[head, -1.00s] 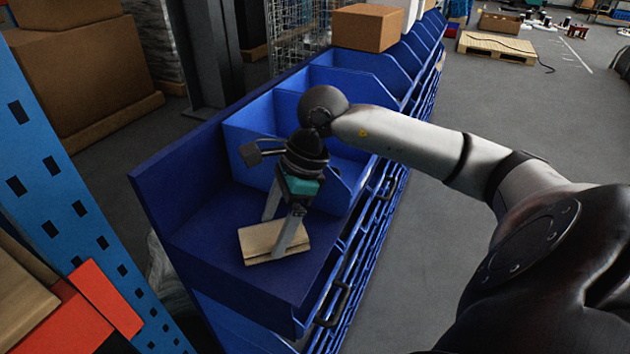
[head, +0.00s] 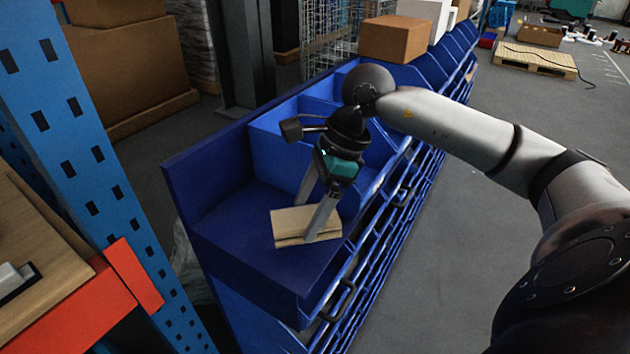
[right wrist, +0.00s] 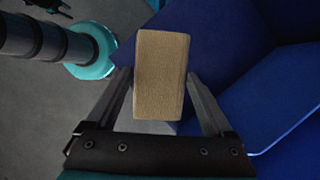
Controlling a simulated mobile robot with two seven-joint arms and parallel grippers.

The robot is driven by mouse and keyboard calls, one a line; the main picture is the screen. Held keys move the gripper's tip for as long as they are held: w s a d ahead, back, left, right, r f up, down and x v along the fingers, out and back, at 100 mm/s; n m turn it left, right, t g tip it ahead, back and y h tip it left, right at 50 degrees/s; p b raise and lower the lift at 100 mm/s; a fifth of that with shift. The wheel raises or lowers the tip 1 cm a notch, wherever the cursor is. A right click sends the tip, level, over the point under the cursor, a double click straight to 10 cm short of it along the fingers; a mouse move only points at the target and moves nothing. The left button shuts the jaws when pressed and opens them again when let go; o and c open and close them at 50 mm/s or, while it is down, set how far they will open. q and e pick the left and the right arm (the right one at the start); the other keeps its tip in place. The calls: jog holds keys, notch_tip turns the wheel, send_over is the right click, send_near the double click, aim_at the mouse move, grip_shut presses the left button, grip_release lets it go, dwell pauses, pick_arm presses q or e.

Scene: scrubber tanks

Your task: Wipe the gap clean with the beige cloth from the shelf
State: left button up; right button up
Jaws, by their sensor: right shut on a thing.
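The beige cloth (head: 292,223) is a folded block at the open near end of the blue shelf unit (head: 232,240). My right gripper (head: 312,215) reaches down from above and is shut on the cloth. In the right wrist view the cloth (right wrist: 161,75) sits between the two fingertips of the right gripper (right wrist: 160,78). I cannot tell whether the cloth touches the shelf surface or hangs just above it. I cannot make out which gap the task means. My left gripper is not in view.
Blue bin dividers (head: 285,135) stand just behind the gripper. A cardboard box (head: 396,38) sits farther along the unit. A blue upright (head: 85,150) with an orange beam (head: 75,315) stands at the left. The grey floor (head: 430,260) to the right is clear.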

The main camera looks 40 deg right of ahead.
jog(key=shift+r+p, duration=0.65)
jog(key=shift+r, duration=0.75)
